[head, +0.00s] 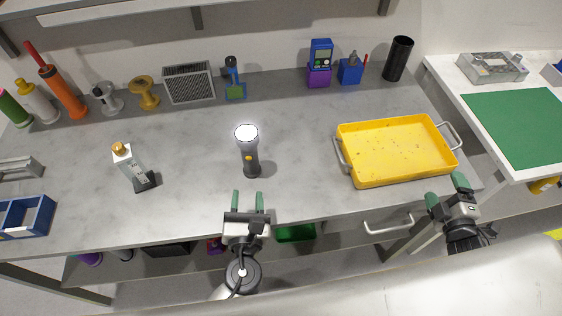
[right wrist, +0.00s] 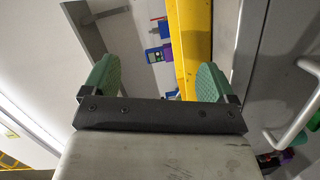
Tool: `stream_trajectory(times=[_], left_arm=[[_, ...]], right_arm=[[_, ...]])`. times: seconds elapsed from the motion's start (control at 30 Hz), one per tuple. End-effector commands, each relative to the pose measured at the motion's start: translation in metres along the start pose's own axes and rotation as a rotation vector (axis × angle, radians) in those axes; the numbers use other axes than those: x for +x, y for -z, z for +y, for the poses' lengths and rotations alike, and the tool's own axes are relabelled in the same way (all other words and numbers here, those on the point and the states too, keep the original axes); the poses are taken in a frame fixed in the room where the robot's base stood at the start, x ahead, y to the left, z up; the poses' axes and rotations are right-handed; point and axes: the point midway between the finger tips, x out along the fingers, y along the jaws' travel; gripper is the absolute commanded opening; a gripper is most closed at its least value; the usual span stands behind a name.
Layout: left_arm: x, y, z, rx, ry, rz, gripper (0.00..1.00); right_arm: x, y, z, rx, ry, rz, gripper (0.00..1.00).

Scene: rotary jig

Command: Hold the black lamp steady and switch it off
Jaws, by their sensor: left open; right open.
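The black lamp (head: 250,157) is a torch standing upright near the middle of the grey table, its round head lit bright white on top. A small yellow-orange switch shows on its side. My left gripper (head: 248,200) is open and empty just in front of the lamp, at the table's front edge, with its green fingertips pointing toward it and apart from it. My right gripper (head: 448,190) is open and empty at the front right of the table, beside the yellow tray (head: 368,182). In the right wrist view, its green fingers (right wrist: 155,82) are spread with nothing between them.
A bottle with a gold cap (head: 136,168) stands left of the lamp. A blue bin (head: 38,215) is at the front left. Several items line the back, including a grey mesh box (head: 189,83) and a black cylinder (head: 398,58). The table around the lamp is clear.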

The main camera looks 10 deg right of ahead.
Motion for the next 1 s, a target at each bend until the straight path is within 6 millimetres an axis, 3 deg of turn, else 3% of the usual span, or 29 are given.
stream_trajectory(times=[0.03, 0.2, 0.27, 0.33, 0.47, 0.67, 0.8, 1.0], left_arm=[[0.000, 0.000, 0.000, 0.000, 0.000, 0.000, 0.43], [0.000, 0.000, 0.000, 0.000, 0.000, 0.000, 0.43], [0.000, 0.000, 0.000, 0.000, 0.000, 0.000, 0.43], [0.000, 0.000, 0.000, 0.000, 0.000, 0.000, 0.43], [0.000, 0.000, 0.000, 0.000, 0.000, 0.000, 0.43], [0.000, 0.000, 0.000, 0.000, 0.000, 0.000, 0.43], [0.000, 0.000, 0.000, 0.000, 0.000, 0.000, 0.43], [0.000, 0.000, 0.000, 0.000, 0.000, 0.000, 0.43]], right_arm=[[0.006, 0.014, 0.024, -0.016, -0.070, 0.049, 0.87], [0.015, 0.063, 0.082, -0.031, -0.254, 0.207, 0.87], [0.019, 0.085, 0.097, 0.006, -0.304, 0.263, 0.87], [0.030, 0.114, 0.099, 0.123, -0.316, 0.324, 0.87], [0.050, 0.164, 0.079, 0.387, -0.229, 0.394, 0.87], [0.065, 0.263, 0.032, 0.792, 0.055, 0.508, 0.87], [0.054, 0.327, -0.002, 0.992, 0.306, 0.566, 0.87], [0.028, 0.384, -0.035, 1.134, 0.578, 0.601, 0.87]])
